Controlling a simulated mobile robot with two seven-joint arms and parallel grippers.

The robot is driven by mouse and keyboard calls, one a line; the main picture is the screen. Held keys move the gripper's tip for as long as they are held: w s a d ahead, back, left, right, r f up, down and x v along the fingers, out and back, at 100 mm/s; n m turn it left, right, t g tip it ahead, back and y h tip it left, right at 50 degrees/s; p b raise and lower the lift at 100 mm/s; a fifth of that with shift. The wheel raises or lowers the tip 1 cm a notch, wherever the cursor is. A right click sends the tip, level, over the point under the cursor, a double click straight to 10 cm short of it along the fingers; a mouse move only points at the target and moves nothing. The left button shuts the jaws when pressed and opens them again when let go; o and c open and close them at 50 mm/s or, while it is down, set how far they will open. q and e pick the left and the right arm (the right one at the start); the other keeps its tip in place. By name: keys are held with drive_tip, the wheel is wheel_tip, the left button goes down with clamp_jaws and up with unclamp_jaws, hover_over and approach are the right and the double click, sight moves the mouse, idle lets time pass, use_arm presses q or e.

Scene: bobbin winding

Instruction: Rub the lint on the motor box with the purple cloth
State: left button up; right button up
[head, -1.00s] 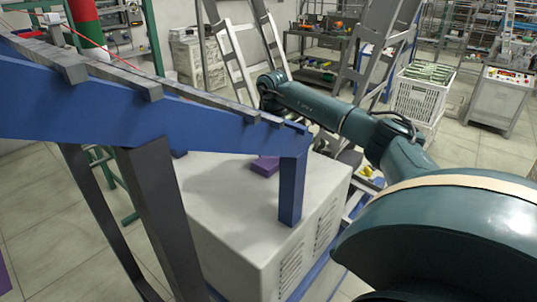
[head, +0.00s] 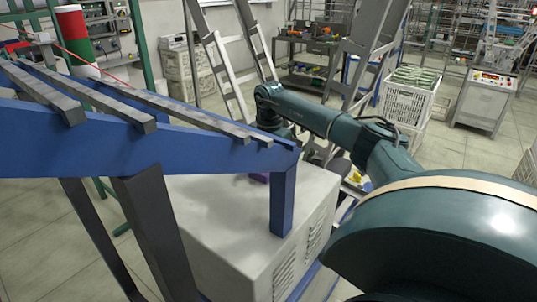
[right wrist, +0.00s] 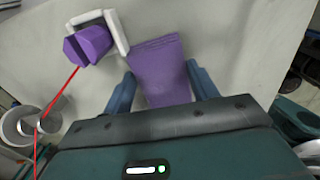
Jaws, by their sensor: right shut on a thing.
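The motor box (head: 225,225) is a large pale box with side vents, under the blue frame in the head view. The purple cloth (right wrist: 160,70) lies between the two fingers of my right gripper (right wrist: 161,74) in the right wrist view. The gripper is shut on it, over the pale box top (right wrist: 215,40). In the head view a small strip of purple (head: 258,177) shows under the blue beam; my right gripper is hidden behind that beam. I cannot make out any lint for certain. My left gripper is not in view.
The blue frame (head: 200,140) with grey bars crosses above the box, and its leg (head: 283,200) stands in front. A purple part (right wrist: 90,45) in a white bracket (right wrist: 118,30) with a red thread (right wrist: 62,92) is close left of the cloth. A ladder (head: 225,75) stands behind.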

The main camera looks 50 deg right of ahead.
sight(256, 173)
drive_tip(key=shift+s+a+p, duration=0.1)
drive_tip(key=shift+a+p, duration=0.3)
drive_tip(key=shift+a, duration=0.05)
drive_tip(key=shift+a+f+p, duration=0.1)
drive_tip(key=shift+a+p, duration=0.2)
drive_tip(key=shift+a, duration=0.75)
drive_tip(key=shift+s+a+p, duration=0.15)
drive_tip(key=shift+a+p, duration=0.3)
drive_tip(key=shift+a, duration=1.05)
drive_tip(key=shift+s+a, duration=0.15)
drive_tip(key=shift+a, duration=2.35)
